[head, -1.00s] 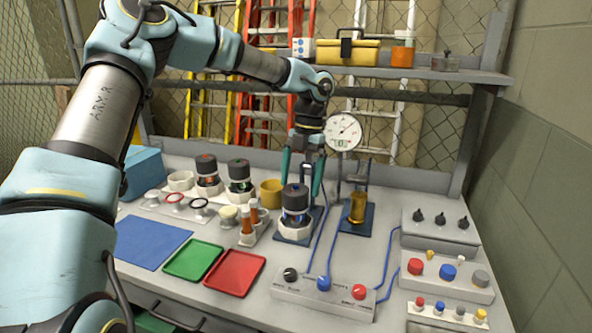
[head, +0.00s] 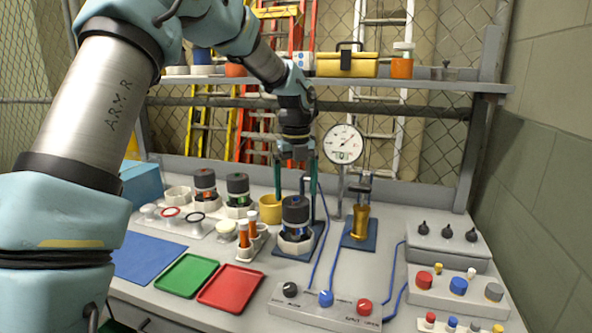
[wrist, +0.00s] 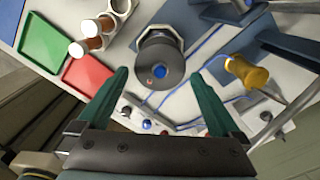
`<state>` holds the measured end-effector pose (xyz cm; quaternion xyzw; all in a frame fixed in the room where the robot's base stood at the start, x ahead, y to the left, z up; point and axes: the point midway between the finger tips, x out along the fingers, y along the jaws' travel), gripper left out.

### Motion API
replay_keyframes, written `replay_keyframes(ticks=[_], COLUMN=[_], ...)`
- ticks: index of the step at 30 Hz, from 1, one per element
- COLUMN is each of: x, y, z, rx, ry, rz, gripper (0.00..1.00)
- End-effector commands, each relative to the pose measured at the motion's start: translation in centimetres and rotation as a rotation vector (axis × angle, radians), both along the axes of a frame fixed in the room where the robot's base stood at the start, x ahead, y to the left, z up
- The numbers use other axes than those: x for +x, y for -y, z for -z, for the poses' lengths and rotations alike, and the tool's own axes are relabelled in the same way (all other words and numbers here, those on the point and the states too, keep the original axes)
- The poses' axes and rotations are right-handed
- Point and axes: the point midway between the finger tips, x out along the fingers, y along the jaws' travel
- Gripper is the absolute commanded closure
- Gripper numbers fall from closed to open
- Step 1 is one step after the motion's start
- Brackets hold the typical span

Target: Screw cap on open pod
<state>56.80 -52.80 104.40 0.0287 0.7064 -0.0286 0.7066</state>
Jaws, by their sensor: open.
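The pod (head: 296,238) stands upright in a white holder on a blue pad, in the middle of the bench. A dark round cap (head: 296,208) sits on its top; in the wrist view the cap (wrist: 162,52) shows a blue centre and a small orange mark. I cannot tell how tightly it is seated. My gripper (head: 295,195) is open and points down at the pod. In the wrist view my gripper's (wrist: 158,76) two teal fingers are spread on either side of the cap, apart from it.
Two other capped pods (head: 205,183) stand at the back left. A yellow cup (head: 270,208), a rack of orange vials (head: 247,240) and a brass cylinder (head: 360,222) are close by. A dial gauge (head: 343,144) stands behind. A knob box (head: 325,305) lies in front.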

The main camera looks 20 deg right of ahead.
Motion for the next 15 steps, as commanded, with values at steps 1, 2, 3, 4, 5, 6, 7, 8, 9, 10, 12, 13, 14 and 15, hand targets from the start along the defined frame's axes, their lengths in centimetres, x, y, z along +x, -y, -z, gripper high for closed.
replay_keyframes(ticks=[1, 2, 3, 4, 5, 6, 7, 8, 9, 10, 12, 13, 14, 15], x=[0.0, 0.0, -0.1, -0.1, -0.1, 0.0, 0.0, 0.0, 0.0, 0.0, 0.0, 0.0, 0.0, 0.0], y=[0.0, 0.0, 0.0, 0.0, 0.0, 0.0, 0.0, 0.0, 0.0, 0.0, 0.0, 0.0, 0.0, 0.0], z=[0.8, 1.3, 1.9, 2.4, 2.7, 3.2, 3.6, 3.9, 4.2, 4.4, 4.7, 4.8, 4.9, 5.0], rx=[0.002, 0.002, 0.002, 0.002, 0.002, 0.001, 0.002, 0.002, 0.001, 0.001, 0.001, 0.001, 0.001, 0.001], ry=[-0.003, -0.003, -0.003, -0.003, -0.003, -0.002, -0.002, -0.002, -0.001, -0.001, -0.001, -0.001, 0.000, 0.000], rz=[0.000, 0.000, 0.000, 0.000, 0.000, 0.000, 0.000, 0.000, 0.000, 0.000, 0.001, 0.001, 0.001, 0.001], gripper=[0.00, 0.00, 0.00, 0.00, 0.00, 0.00, 0.00, 0.00, 0.00, 0.00, 0.00, 0.00, 0.00, 0.00])
